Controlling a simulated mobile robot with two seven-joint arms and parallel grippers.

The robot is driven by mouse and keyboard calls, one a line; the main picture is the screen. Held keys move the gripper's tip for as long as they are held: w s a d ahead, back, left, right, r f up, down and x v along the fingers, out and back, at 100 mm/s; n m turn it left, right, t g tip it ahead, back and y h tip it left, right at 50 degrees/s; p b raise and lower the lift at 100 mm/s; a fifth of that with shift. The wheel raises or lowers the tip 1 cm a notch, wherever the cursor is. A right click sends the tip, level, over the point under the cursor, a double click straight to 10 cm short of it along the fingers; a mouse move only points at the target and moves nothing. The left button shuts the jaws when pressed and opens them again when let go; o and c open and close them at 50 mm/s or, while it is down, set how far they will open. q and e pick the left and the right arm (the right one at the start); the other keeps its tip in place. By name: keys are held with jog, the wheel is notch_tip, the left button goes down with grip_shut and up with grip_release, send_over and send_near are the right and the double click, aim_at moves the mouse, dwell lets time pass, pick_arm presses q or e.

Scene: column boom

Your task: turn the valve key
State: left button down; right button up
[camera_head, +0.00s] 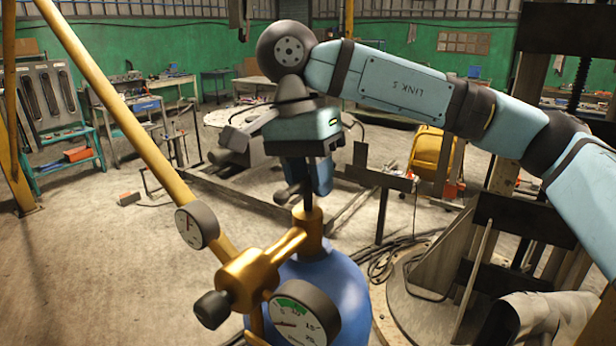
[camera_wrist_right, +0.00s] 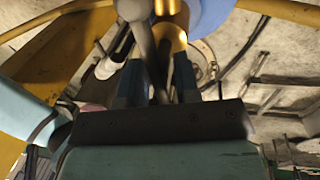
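The valve key (camera_head: 308,188) stands on the brass valve (camera_head: 312,228) on top of a blue gas cylinder (camera_head: 345,283). A dark end of its handle (camera_head: 284,195) sticks out to the left. My right gripper (camera_head: 312,182) points down over the key, and its body hides the key's upper part. In the right wrist view, the two blue fingers (camera_wrist_right: 158,88) stand apart on either side of the grey key bar (camera_wrist_right: 149,58). A gap shows between the bar and the right finger, with brass behind it. My left gripper is in neither view.
Two pressure gauges (camera_head: 301,317) (camera_head: 197,225) and a black knob (camera_head: 212,309) sit close to the valve. A yellow pole (camera_head: 107,93) slants past on the left. Dark metal stands (camera_head: 380,180) and cables lie behind. The floor at left is mostly clear.

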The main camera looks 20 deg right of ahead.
jog(key=shift+o, duration=0.2)
jog(key=shift+s+d, duration=0.1)
jog(key=shift+r, duration=0.15)
jog(key=shift+r, duration=0.25)
notch_tip(320, 180, up, 13)
jog(key=w+a, duration=0.1)
jog(key=w, duration=0.1)
jog(key=shift+a, duration=0.3)
